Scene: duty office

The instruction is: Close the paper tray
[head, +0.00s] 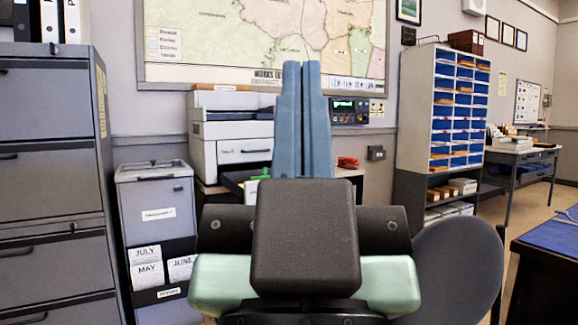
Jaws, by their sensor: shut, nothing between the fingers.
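A white and grey printer (207,150) stands on a dark stand against the back wall, left of centre. A dark tray (232,178) juts out low at its front, apparently the paper tray pulled open. A small green item and something white show at its right end. My gripper (301,66) points away from me, with its two blue fingers side by side and shut, holding nothing. My arm hides what lies below the tray. I cannot tell how far the fingertips are from the tray.
A grey filing cabinet (50,185) stands at the left, with a narrow grey bin unit (152,200) beside it. A small device with a lit display (348,108) and a red item (347,162) sit right of my fingers. A pigeonhole shelf (416,105) and dark desk (545,262) are at the right.

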